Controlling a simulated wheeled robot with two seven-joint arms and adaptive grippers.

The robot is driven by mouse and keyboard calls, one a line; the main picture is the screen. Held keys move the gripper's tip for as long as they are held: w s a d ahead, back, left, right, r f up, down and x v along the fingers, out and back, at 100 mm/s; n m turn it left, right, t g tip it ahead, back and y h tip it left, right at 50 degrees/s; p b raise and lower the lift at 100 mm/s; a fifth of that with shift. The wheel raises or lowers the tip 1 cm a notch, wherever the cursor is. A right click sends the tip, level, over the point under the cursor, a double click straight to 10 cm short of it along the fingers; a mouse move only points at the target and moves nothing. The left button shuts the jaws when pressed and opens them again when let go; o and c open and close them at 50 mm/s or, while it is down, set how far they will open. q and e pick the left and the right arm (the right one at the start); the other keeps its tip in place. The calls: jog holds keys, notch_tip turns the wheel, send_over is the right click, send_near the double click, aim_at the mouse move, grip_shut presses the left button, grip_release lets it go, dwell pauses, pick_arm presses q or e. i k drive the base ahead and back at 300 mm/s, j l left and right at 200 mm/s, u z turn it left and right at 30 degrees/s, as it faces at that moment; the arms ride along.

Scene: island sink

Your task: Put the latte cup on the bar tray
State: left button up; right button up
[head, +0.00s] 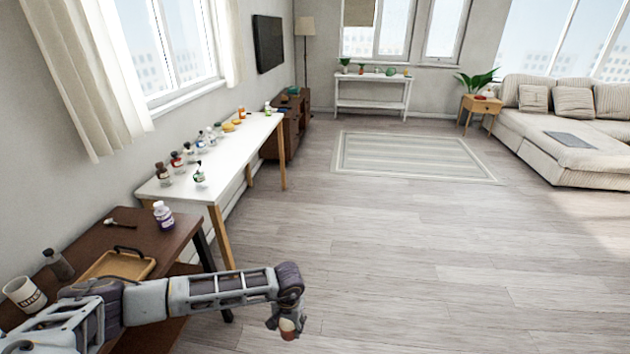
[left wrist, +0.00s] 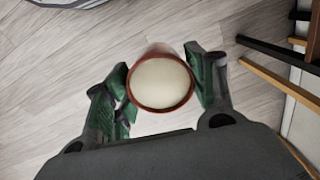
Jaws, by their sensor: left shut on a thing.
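The latte cup (left wrist: 160,82) is reddish-brown with a pale cream drink filling it, seen from above in the left wrist view. My left gripper (left wrist: 162,88) is shut on it, with a green-padded finger on each side. In the head view the cup (head: 288,326) hangs below my left gripper (head: 287,315), over the floor to the right of the dark table. The bar tray (head: 120,264), light wood with a dark handle, lies on the dark brown table (head: 165,228) behind my left arm. The arm covers part of the table. My right gripper is in neither view.
On the dark table stand a white mug (head: 24,294), a dark bottle (head: 58,264), a purple-labelled bottle (head: 163,215) and a spoon (head: 120,223). A white table (head: 225,150) with several bottles stands behind. The floor to the right is clear.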

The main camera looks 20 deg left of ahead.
aim_at(119, 274)
jog(key=i, duration=1.4)
jog(key=u, duration=2.25)
